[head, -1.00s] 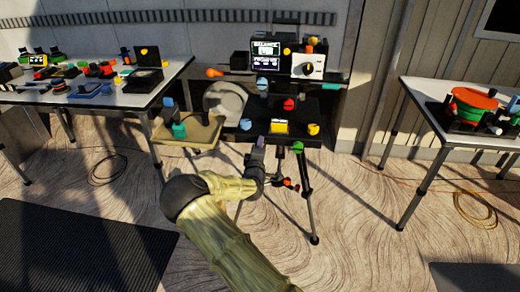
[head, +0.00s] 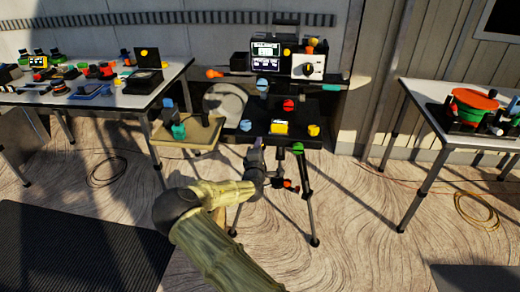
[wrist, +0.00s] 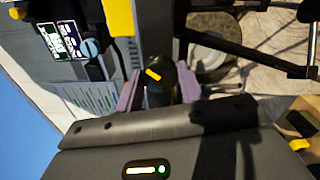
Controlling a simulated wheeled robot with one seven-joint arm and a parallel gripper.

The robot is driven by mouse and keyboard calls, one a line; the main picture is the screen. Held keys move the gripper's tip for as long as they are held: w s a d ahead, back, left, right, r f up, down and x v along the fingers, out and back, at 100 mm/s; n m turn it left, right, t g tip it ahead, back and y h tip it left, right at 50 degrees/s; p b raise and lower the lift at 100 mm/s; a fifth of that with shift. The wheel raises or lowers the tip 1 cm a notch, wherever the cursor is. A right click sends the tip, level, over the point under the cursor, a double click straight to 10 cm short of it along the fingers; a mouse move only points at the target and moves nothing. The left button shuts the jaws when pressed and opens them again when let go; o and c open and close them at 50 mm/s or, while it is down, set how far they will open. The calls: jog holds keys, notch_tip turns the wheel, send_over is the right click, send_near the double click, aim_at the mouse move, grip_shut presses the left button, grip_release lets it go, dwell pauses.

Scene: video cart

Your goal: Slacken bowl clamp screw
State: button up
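My gripper (wrist: 160,90) shows in the wrist view with two purple fingers spread apart. A dark round knob with a yellow stripe (wrist: 154,74) lies between and just ahead of the fingertips; I take it for the bowl clamp screw, though its label does not show. I see no clear contact between fingers and knob. In the head view my gripper (head: 256,158) is low in front of the cart, beside the tripod legs (head: 309,205). There the knob is hidden or too small to make out.
The dark cart (head: 340,132) carries a lit monitor (head: 265,56), a white box with a dial (head: 308,66) and several coloured knobs. A tan tray (head: 200,137) sits at its left. Tables stand left (head: 125,96) and right (head: 420,95). A yellow cable coil (head: 478,210) lies on the floor.

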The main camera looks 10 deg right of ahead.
jog(key=o, duration=0.4)
jog(key=shift+a, duration=0.1)
jog(key=v, duration=1.7)
jog(key=shift+s+p, duration=0.2)
jog(key=shift+p, duration=0.1)
